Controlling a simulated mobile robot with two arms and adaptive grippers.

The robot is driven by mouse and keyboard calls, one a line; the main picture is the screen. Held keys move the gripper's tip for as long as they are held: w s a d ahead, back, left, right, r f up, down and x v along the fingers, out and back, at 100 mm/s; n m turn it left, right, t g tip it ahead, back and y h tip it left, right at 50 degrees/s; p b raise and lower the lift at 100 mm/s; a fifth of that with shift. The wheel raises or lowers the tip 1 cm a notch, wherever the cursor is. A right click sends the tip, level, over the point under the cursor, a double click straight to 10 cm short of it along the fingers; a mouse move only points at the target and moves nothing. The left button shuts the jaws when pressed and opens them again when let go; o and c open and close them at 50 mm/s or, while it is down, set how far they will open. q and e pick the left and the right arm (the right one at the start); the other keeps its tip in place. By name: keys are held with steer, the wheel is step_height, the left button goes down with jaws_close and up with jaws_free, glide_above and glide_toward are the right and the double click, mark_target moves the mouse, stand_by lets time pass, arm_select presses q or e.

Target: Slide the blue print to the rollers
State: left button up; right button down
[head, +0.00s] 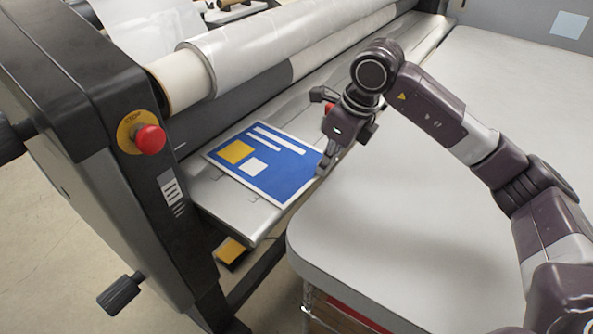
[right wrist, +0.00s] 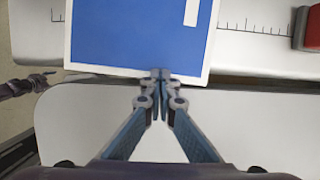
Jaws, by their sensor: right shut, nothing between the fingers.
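The blue print (head: 266,164) lies flat on the laminator's feed table (head: 236,209), with white borders, a yellow block and white bars. The rollers (head: 290,78) run along behind it, and a strip of feed table shows between print and rollers. My right gripper (head: 322,170) is shut and empty at the print's near right edge. In the right wrist view its closed fingertips (right wrist: 160,73) are over the white near border of the print (right wrist: 135,35). I cannot tell whether they press on it. My left gripper is not identifiable in the head view.
A red stop button (head: 150,138) sticks out of the dark end housing on the left. A pale padded table (head: 400,210) stands close in front of the feed table. A red-topped block (right wrist: 308,28) sits on the feed table to the print's right, beside a ruler scale.

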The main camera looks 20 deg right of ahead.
mark_target(306, 167)
steer(key=shift+w+a+f, duration=0.1)
steer(key=shift+w+a, duration=0.25)
steer(key=shift+w, duration=0.05)
steer(key=shift+w+a, duration=0.25)
steer(key=shift+w, duration=0.05)
steer(key=shift+w+a+p, duration=0.3)
steer(key=shift+w+a, duration=0.6)
steer(key=shift+w, duration=0.25)
stand_by(0.6)
steer(key=shift+s+d, duration=0.15)
stand_by(0.4)
steer(key=shift+s, duration=0.2)
steer(key=shift+w+a, duration=0.2)
steer(key=shift+a, duration=0.15)
steer(key=shift+s+d+b, duration=0.35)
steer(key=shift+s, duration=0.1)
stand_by(0.9)
